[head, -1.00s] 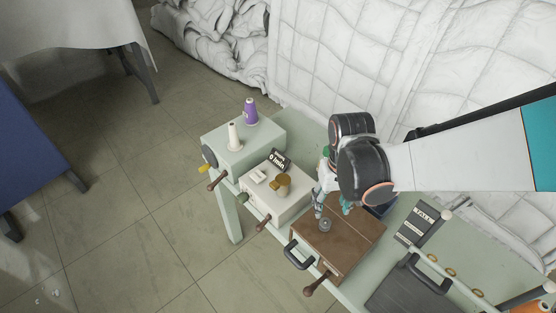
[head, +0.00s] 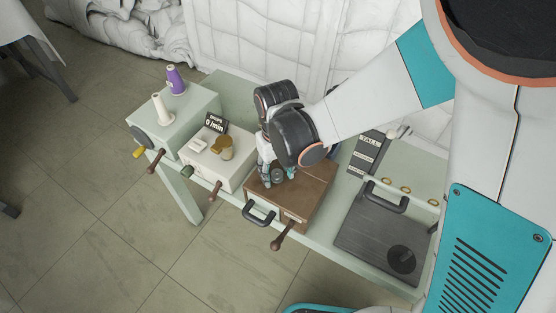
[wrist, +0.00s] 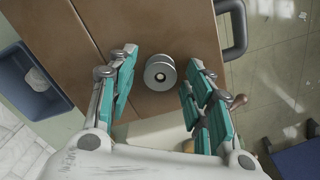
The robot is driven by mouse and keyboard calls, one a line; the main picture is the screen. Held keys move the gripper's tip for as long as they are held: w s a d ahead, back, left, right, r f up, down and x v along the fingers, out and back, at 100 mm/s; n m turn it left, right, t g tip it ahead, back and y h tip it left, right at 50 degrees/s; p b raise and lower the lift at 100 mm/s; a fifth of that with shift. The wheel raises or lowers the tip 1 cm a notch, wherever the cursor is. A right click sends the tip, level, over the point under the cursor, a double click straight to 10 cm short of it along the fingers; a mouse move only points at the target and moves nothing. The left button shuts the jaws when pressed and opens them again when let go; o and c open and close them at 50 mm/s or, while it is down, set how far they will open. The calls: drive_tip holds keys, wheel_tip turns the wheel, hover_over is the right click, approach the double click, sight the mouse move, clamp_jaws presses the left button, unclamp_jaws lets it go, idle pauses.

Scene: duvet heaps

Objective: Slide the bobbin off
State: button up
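The bobbin (wrist: 160,73) is a small round grey metal piece with a pale hub, seen end-on in the wrist view. It stands on the brown wooden box (wrist: 165,20), whose top also shows in the head view (head: 312,190). My gripper (wrist: 160,66) is open, with one teal-padded finger on each side of the bobbin and a visible gap on both sides. In the head view my gripper (head: 277,179) is low over the box's left part. The bobbin is hard to make out there behind the fingers. What holds the bobbin underneath is hidden.
Left of the box are a cream unit (head: 213,163) with a small display and a green unit (head: 190,118) with white and purple cones. A black handle (head: 259,213) and wooden-knobbed lever (head: 283,237) project in front. A blue tray (wrist: 38,92) and dark plate (head: 385,235) lie nearby.

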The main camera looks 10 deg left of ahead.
drive_tip(key=c, duration=0.8)
drive_tip(key=shift+r, duration=0.1)
drive_tip(key=shift+r+p, duration=1.5)
drive_tip(key=shift+r, duration=0.65)
clamp_jaws()
